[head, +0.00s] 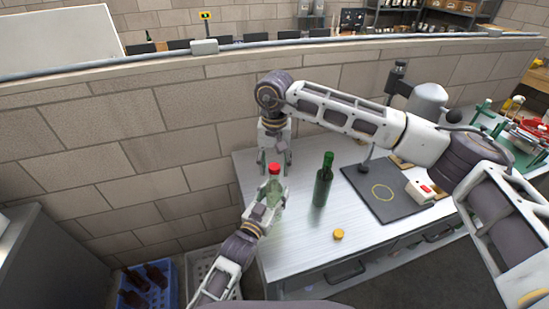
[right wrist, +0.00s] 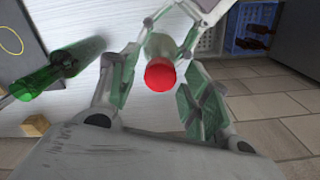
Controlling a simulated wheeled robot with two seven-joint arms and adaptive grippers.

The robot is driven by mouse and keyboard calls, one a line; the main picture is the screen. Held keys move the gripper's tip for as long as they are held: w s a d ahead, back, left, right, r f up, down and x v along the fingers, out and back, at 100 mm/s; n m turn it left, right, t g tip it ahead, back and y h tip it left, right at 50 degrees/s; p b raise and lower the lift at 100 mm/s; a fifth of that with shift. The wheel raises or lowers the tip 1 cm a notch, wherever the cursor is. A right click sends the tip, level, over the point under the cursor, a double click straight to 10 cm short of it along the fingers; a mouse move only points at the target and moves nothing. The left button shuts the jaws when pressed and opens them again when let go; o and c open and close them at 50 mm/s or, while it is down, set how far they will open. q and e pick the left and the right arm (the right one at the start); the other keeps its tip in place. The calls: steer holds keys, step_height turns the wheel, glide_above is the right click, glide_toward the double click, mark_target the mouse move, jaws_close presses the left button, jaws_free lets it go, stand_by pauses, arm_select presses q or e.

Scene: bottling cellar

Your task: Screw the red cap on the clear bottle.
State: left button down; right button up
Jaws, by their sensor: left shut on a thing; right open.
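The clear bottle (head: 272,188) stands upright at the left end of the metal table, its glass faintly green. The red cap (head: 274,168) sits on top of its neck; the cap also shows from above in the right wrist view (right wrist: 160,76). I cannot tell how tightly it is seated. My left gripper (head: 268,200) is shut on the clear bottle's body from the front. My right gripper (head: 275,160) points down above the bottle, open, with its fingers on either side of the cap and apart from it.
A green bottle (head: 322,182) stands to the right of the clear bottle. A yellow-orange cap (head: 338,234) lies near the front edge. A dark mat (head: 408,206) lies farther right. A blue crate (head: 128,299) with brown bottles is on the floor at left.

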steer(key=shift+f, duration=0.1)
jaws_close()
stand_by(0.3)
